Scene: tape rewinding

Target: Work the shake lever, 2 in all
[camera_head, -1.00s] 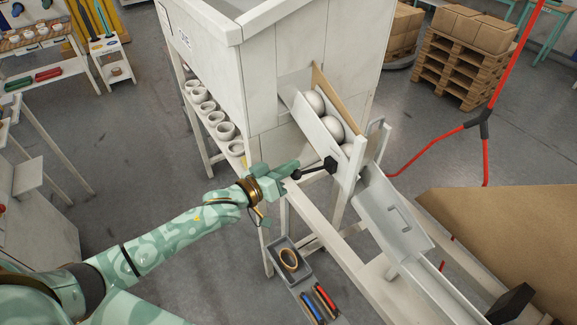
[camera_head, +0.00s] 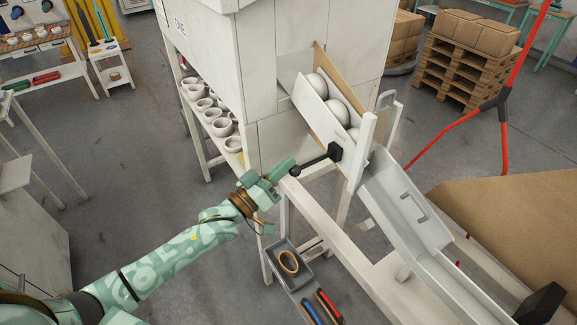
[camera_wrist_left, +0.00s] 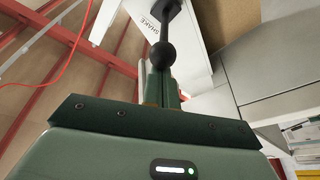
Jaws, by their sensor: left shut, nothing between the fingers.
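The shake lever (camera_head: 316,161) is a black rod with a round knob, sticking out to the left from the white trough of the machine. In the left wrist view its black ball knob (camera_wrist_left: 163,55) sits right at the fingertips, and the word SHAKE shows on the white panel (camera_wrist_left: 190,40) beside the rod. My left gripper (camera_head: 286,168) is shut and empty, at the knob end of the lever. Its green fingers (camera_wrist_left: 160,85) lie side by side below the knob; whether they touch it I cannot tell. My right gripper is out of view.
White balls (camera_head: 337,108) lie in the sloping trough (camera_head: 314,104) above the lever. A grey chute (camera_head: 402,203) slopes down to the right. A grey bin (camera_head: 275,262) with a tape roll stands below. White cups (camera_head: 213,116) line a shelf at the left.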

